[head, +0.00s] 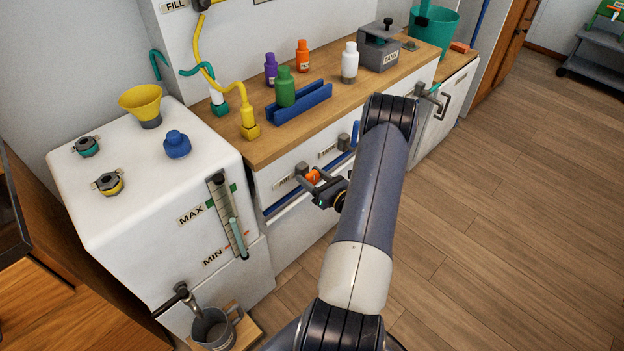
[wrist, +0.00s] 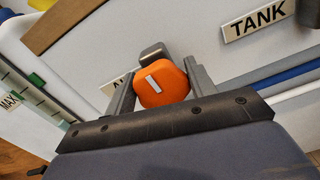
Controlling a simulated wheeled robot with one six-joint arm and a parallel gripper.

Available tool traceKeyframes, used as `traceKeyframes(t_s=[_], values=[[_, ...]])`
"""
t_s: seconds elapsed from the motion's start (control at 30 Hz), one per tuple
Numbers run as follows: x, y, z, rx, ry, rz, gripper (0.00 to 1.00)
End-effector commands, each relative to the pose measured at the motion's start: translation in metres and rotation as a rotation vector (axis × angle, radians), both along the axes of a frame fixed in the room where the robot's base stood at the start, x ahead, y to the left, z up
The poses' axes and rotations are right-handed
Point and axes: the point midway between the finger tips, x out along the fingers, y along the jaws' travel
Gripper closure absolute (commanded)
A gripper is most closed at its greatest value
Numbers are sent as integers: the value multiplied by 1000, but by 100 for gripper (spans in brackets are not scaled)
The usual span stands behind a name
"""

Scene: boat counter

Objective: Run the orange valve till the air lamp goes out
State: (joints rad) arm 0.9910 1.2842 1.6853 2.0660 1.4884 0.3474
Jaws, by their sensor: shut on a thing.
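The orange valve (wrist: 163,88) is a rounded knob with a pale mark on its face, on the white counter front. My gripper (wrist: 163,92) is shut on it, with one finger on each side. In the head view the valve (head: 313,177) shows as a small orange patch between the jaws of my gripper (head: 311,181). A small grey block (wrist: 153,51) stands just behind the valve; I cannot tell whether it is the air lamp. No lit lamp is clearly visible. A label starting with A (wrist: 117,83) is partly hidden by a finger.
A TANK label (wrist: 257,19) is at the upper right in the wrist view. A blue handle (head: 355,134) sits right of my gripper. Bottles and a blue rack (head: 300,105) stand on the wooden counter above. A white tank with a level gauge (head: 228,218) stands left. Open floor lies right.

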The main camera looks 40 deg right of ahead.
Motion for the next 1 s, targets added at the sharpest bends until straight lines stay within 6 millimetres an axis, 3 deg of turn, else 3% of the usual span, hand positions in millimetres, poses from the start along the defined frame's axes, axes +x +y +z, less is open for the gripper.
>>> traceKeyframes(t_s=[0.47, 0.5, 0.73, 1.0], values=[[0, 0, 0, 82, 6, 0, 70], [0, 0, 0, 81, 6, 0, 45], [0, 0, 0, 80, 6, 0, 26], [-1, -1, 0, 79, 6, -1, 26]])
